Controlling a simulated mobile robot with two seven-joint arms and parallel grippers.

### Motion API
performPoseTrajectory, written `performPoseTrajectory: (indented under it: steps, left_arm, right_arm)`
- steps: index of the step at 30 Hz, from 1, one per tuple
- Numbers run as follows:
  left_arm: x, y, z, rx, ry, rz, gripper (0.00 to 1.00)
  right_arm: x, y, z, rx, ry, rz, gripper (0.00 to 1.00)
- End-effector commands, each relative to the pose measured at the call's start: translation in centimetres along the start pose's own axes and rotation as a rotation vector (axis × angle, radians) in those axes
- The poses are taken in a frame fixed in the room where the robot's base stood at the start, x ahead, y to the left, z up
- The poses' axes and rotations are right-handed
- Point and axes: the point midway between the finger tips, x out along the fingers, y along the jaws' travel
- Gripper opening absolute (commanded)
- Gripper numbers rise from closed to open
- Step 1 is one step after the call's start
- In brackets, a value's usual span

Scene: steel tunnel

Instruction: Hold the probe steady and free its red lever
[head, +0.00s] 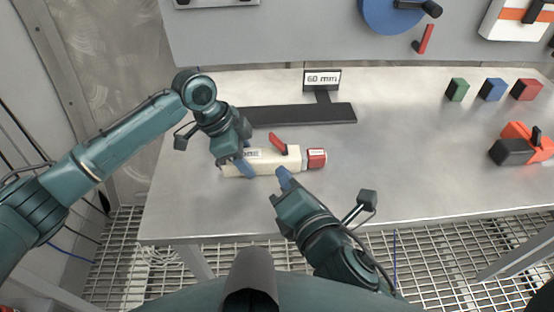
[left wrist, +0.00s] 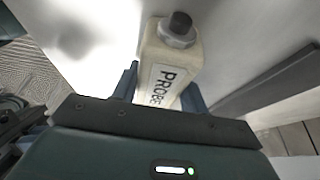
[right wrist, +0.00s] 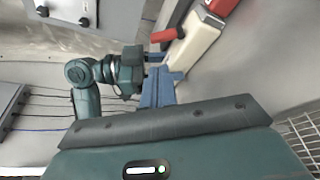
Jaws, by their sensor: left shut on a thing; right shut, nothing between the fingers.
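The probe (head: 272,161) is a cream block with a red end cap (head: 317,158) at right, lying on the steel table. Its red lever (head: 278,143) sticks out at a slant from its far side. My left gripper (head: 240,162) is shut around the probe's left part. In the left wrist view the probe (left wrist: 170,60), with its PROBE label and grey end knob, sits between the fingers. My right gripper (head: 284,178) is shut and empty, just on the near side of the probe. In the right wrist view the lever (right wrist: 163,36) shows beyond the right fingertips (right wrist: 158,88), apart from them.
A dark bar (head: 300,114) and a 60 mm sign (head: 322,80) stand behind the probe. Green, blue and red blocks (head: 491,90) and an orange-and-black tool (head: 523,145) are at right. The table is clear between. A grey panel (head: 290,35) rises at the back.

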Motion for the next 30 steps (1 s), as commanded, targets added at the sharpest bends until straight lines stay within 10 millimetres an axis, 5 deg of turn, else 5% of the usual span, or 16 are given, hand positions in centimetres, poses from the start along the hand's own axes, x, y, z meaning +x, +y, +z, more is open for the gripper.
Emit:
performPoseTrajectory:
  steps: [15, 30]
  left_arm:
    - [0.1, 0.0, 0.1, 0.0, -0.001, 0.001, 0.16]
    - [0.1, 0.0, 0.1, 0.0, -0.001, 0.001, 0.16]
  right_arm:
    - [8.3, 0.1, 0.0, -0.001, -0.001, 0.001, 0.0]
    - [9.3, 0.0, 0.0, 0.0, 0.0, 0.001, 0.0]
